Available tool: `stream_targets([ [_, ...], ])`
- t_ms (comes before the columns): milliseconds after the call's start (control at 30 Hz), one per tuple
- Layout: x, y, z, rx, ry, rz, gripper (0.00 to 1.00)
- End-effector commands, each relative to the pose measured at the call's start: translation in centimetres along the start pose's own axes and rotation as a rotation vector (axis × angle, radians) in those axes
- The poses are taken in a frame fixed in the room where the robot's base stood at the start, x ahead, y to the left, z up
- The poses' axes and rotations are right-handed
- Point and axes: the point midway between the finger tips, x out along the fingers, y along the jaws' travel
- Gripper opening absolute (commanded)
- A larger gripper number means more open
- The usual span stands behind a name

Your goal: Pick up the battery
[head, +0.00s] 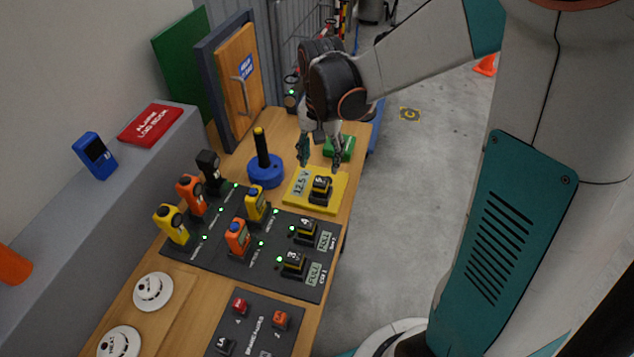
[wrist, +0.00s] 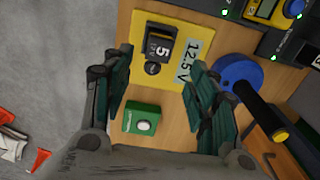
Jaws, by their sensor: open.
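A black and yellow battery marked 5 (head: 320,188) sits on a yellow tester plate (head: 299,203) whose display reads 12.5 V. In the wrist view the battery (wrist: 159,46) lies beyond my fingertips, between their lines. My gripper (head: 320,164) is open and empty, above the bench behind the plate; it also shows in the wrist view (wrist: 158,68). Two similar batteries, marked 4 (head: 305,229) and 3 (head: 293,262), sit in the black charging board (head: 262,279), beside labels that look like FULL.
A green box with a white button (wrist: 142,118) lies under my gripper. A blue base with a black post (head: 265,172) stands to the left. Yellow, orange and black handheld devices (head: 190,192) stand on the board. Open floor is to the right.

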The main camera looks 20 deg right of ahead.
Motion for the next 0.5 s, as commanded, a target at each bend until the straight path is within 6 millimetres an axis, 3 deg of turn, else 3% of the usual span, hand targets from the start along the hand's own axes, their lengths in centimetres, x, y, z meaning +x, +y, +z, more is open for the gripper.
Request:
stream_targets([
  [133,2.5,0.0,0.0,-0.001,0.001,0.000,0.53],
  [500,5.0,0.1,0.2,-0.001,0.001,0.000,0.53],
])
